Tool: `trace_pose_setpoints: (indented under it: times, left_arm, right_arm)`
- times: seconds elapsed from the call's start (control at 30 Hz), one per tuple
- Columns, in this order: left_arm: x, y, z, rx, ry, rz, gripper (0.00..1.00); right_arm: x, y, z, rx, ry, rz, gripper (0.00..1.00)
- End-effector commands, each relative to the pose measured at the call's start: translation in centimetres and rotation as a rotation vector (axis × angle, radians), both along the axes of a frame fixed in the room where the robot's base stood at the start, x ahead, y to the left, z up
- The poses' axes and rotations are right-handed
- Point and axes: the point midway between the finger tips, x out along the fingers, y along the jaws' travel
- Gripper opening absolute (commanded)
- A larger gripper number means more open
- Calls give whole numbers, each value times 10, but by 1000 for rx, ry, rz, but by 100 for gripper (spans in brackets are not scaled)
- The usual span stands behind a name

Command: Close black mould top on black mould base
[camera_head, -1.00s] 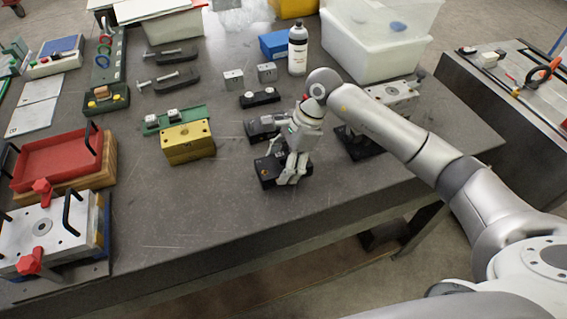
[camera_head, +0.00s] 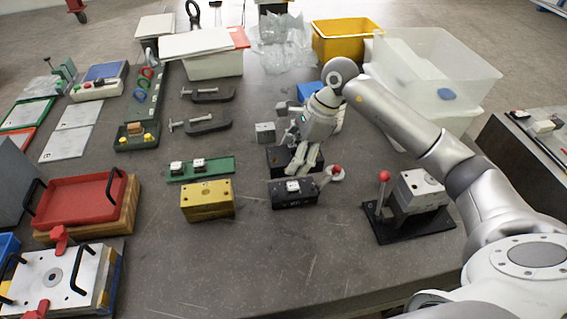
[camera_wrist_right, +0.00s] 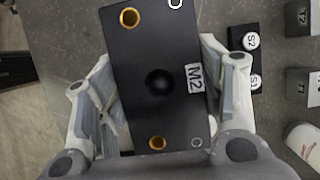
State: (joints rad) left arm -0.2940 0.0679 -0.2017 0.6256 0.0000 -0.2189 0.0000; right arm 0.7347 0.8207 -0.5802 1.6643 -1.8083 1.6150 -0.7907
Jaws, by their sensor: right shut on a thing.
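A black mould block marked M2 (camera_wrist_right: 155,85), with brass-ringed holes and a dark round hollow, lies between the fingers of my right gripper (camera_head: 305,160). The fingers show on both sides of it in the wrist view (camera_wrist_right: 160,100). In the head view the held block (camera_head: 282,157) shows partly behind the fingers. Just in front of it, a second black block (camera_head: 288,196) with a pale piece on top stands on the table. I cannot tell which half is the top, or how high the held one is. My left gripper is not in view.
A yellow block (camera_head: 207,201) is left, a press-like stand (camera_head: 415,205) right. The front table (camera_head: 270,260) is clear.

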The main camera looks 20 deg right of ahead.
Motion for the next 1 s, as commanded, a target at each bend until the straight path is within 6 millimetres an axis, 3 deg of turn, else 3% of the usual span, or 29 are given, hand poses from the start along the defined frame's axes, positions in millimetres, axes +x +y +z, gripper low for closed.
trace_pose_setpoints:
  times: [0.27, 1.0]
  left_arm:
    - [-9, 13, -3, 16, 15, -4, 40]
    - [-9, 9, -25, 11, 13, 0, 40]
  right_arm:
    - [1, -2, -2, 2, -3, -9, 9]
    - [0, -2, -56, 2, -3, -9, 9]
